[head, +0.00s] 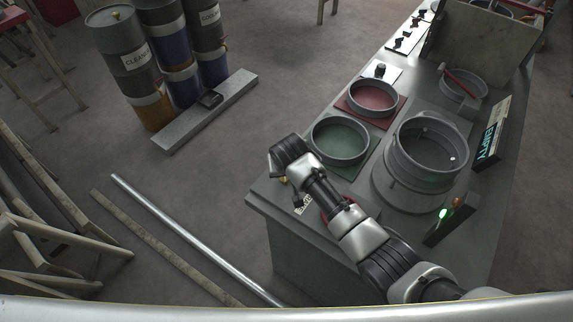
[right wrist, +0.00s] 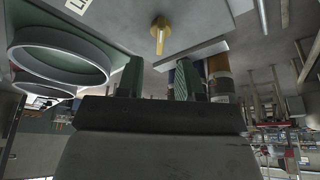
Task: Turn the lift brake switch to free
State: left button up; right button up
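A small brass switch (head: 283,180) is at the near left corner of the grey workbench, partly hidden by my right gripper (head: 281,165). The switch (right wrist: 159,32) also shows in the right wrist view as a brass handle on the grey bench surface. In that view my right gripper (right wrist: 157,70) has its two green-padded fingers apart. The switch appears just beyond the fingertips, lined up with the gap, and no contact shows. A white label (head: 303,204) lies near the switch; its text is not readable. My left gripper is not in view.
The grey workbench (head: 262,197) carries a green-floored round tray (head: 340,140), a red-floored one (head: 374,97) and a large grey cylinder (head: 428,150). An "EMPTY" sign (head: 490,140) stands at right. Drums (head: 128,55) and a metal pipe (head: 190,237) are on the floor.

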jog(key=shift+v, duration=1.85)
